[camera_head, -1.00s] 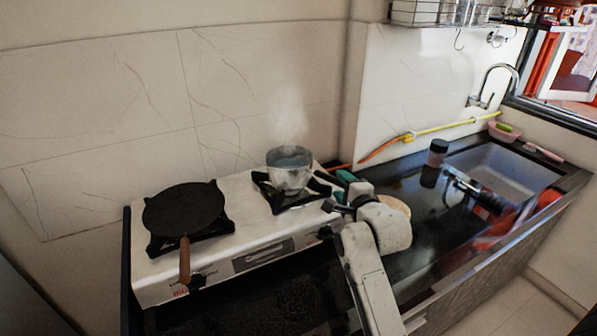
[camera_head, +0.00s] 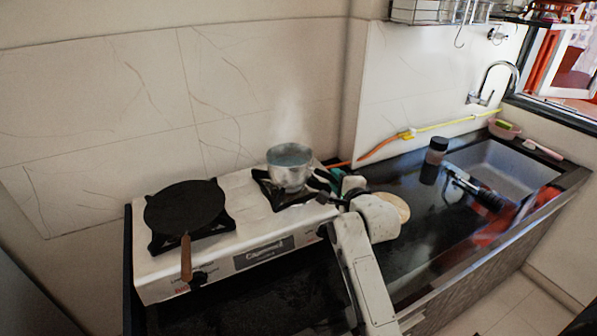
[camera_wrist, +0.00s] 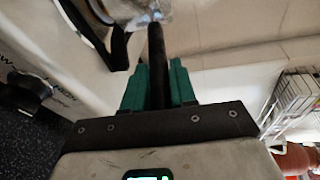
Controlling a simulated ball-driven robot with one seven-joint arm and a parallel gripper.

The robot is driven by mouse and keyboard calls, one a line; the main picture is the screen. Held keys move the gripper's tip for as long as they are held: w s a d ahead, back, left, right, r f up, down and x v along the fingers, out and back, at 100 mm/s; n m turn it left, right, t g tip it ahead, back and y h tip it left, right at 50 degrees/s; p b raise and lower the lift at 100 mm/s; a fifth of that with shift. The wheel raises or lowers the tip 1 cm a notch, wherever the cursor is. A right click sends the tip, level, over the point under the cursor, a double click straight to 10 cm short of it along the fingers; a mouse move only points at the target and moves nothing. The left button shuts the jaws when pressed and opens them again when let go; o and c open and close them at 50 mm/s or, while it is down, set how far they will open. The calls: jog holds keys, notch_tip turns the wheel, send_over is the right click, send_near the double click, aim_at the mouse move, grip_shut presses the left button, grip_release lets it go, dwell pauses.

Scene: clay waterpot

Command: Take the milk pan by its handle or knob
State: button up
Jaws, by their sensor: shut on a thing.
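The milk pan (camera_head: 289,176) is a small metal pan with steam above it on the stove's right burner. Its dark handle points right, toward my gripper (camera_head: 334,180). In the wrist view the pan's shiny side (camera_wrist: 148,15) shows at the top edge, and the black handle (camera_wrist: 156,48) runs down between the green fingers of my gripper (camera_wrist: 158,78). The fingers are shut on the handle. In the head view my wrist partly hides the fingers.
A black flat pan (camera_head: 184,207) with a brown handle sits on the left burner of the white stove (camera_head: 225,243). A tiled wall stands close behind.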

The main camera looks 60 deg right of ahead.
grip_shut()
jog(key=shift+r, duration=0.15)
